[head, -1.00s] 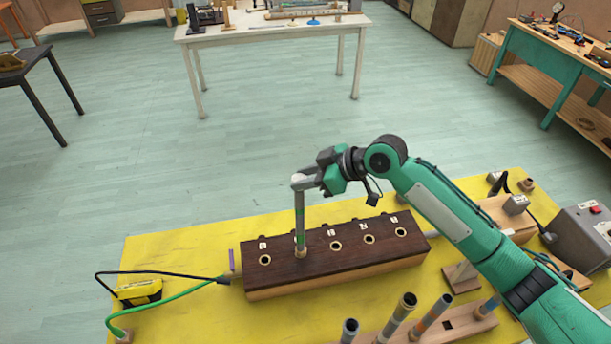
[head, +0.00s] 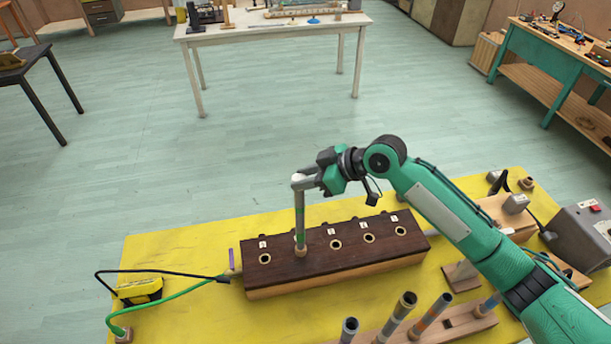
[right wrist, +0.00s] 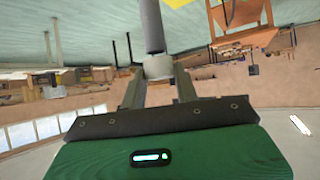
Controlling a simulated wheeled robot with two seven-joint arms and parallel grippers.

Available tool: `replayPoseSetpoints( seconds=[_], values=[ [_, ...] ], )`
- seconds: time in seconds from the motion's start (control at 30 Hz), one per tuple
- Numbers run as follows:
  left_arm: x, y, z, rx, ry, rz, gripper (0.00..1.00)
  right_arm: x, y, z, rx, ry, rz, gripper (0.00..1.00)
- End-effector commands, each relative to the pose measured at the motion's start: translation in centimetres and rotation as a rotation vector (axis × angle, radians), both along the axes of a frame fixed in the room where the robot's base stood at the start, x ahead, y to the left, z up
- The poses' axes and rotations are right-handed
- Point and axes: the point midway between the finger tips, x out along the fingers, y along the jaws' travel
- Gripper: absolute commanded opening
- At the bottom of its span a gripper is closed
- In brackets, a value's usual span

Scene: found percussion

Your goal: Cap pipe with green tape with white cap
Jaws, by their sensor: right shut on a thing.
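A grey pipe with green tape (head: 299,212) stands upright in the second hole from the left of the dark wooden block (head: 375,258). The green band is low on the pipe. The pale grey-white cap (head: 303,181) is at the pipe's top end, in line with it. My right gripper (head: 311,181) is shut on the cap from the right. In the right wrist view the cap (right wrist: 158,67) sits between the two fingers, and the narrower pipe (right wrist: 151,25) runs on from it. How far the cap is seated cannot be told. My left gripper is not in view.
Several other pipes (head: 400,316) stand in a wooden rack (head: 455,326) at the front. The block's other holes are empty. A yellow device (head: 138,290) with a green cable lies at the left, and a grey box (head: 582,235) stands at the right. The yellow tabletop (head: 190,248) behind the block's left end is clear.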

Motion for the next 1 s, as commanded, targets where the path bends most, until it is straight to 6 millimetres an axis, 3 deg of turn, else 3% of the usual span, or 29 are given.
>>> replayPoseSetpoints(
  seconds=[1.0],
  values=[
    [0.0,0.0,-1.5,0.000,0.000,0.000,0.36,0.0,0.0,-2.7,0.000,0.000,0.000,0.10]
  ],
)
